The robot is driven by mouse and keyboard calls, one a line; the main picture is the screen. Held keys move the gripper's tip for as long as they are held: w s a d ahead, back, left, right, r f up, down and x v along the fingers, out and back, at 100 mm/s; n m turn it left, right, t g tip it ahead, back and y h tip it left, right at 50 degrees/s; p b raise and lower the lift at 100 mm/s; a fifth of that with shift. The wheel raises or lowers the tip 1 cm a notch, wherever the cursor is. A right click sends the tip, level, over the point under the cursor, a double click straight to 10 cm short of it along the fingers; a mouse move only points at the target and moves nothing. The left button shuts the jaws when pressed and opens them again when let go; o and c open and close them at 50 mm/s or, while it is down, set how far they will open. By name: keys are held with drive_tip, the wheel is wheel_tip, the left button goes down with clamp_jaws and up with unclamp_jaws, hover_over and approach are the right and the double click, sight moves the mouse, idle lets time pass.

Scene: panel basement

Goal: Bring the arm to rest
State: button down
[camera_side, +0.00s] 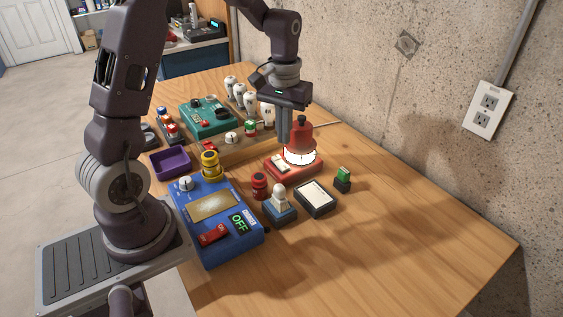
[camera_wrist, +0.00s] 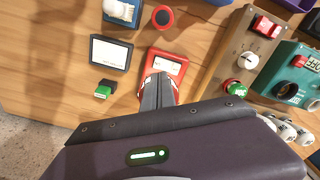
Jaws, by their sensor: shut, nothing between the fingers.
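My gripper (camera_side: 284,140) points down with its fingers together and nothing between them. In the side view it hangs over the table close to a red device (camera_side: 302,138) with a dark knob on top and a bright white ring. In the wrist view my shut fingers (camera_wrist: 158,88) cover part of that red device (camera_wrist: 167,64). I cannot tell whether the fingertips touch it.
A blue box (camera_side: 238,252) shows "OFF". A teal box (camera_side: 208,118), a purple tray (camera_side: 169,163), a framed panel (camera_side: 315,197) and white-topped pieces (camera_side: 230,84) crowd the wooden table (camera_side: 400,225). Its front right is clear. A concrete wall (camera_side: 420,90) stands behind.

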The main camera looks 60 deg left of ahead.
drive_tip(key=s+d+r+m+t, duration=0.3)
drive_tip(key=s+d+r, duration=0.65)
drive_tip(key=r, duration=0.25)
drive_tip(key=s+d+r+m+t, duration=0.1)
drive_tip(key=s+d+m+t, duration=0.1)
drive_tip(key=s, duration=0.9)
drive_tip(key=shift+d+m+t, duration=0.3)
drive_tip(key=shift+d+m, duration=0.1)
drive_tip(key=shift+m, duration=0.1)
drive_tip(key=shift+s+r, duration=0.1)
